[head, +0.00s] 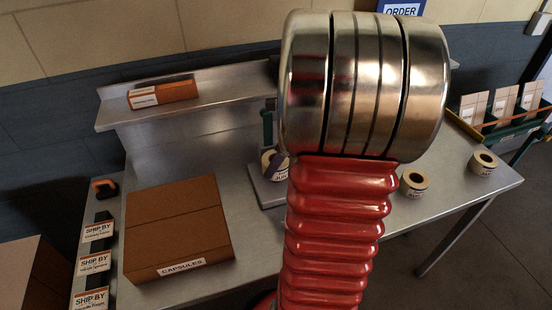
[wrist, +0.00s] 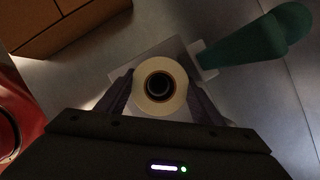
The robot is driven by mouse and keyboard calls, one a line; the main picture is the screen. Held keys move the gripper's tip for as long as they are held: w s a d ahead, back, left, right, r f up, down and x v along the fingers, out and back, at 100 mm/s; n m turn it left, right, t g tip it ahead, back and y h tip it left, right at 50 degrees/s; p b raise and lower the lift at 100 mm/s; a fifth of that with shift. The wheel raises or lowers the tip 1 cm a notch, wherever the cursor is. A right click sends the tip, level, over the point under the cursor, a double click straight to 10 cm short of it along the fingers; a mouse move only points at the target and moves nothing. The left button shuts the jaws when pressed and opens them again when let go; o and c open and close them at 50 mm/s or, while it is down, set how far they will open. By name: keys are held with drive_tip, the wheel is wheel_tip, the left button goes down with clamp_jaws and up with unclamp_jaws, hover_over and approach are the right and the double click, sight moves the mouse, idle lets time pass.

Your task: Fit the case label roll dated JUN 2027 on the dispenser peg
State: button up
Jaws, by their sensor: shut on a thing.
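The label roll (wrist: 143,97) is cream with a dark core and sits between the two fingers of my gripper (wrist: 160,90), which is shut on it in the wrist view. A pale base plate of the dispenser (wrist: 121,74) lies under the roll, with a green part (wrist: 265,38) beside it. In the head view the held roll (head: 268,160) shows at the dispenser (head: 268,193), partly covered by my arm. Its date is too small to read surely. A dark round shape fills the bore; I cannot tell whether the peg is inside it.
Two other rolls stand on the bench to the right, one nearer (head: 414,183) and one at the far end (head: 483,162). A capsules carton (head: 178,230) stands left of the dispenser. A smaller box (head: 163,92) lies on the shelf. Ship-by cards (head: 96,263) line the left edge.

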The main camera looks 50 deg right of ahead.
drive_tip(key=shift+f, duration=1.55)
drive_tip(key=o, duration=1.2)
drive_tip(key=shift+s+d+r, duration=0.15)
drive_tip(key=shift+d+r, duration=0.05)
drive_tip(key=shift+r, duration=0.35)
drive_tip(key=v, duration=1.2)
drive_tip(key=shift+s+a+r, duration=0.1)
drive_tip(key=shift+s+r, duration=0.1)
drive_tip(key=shift+r, duration=0.05)
drive_tip(key=shift+a, duration=0.15)
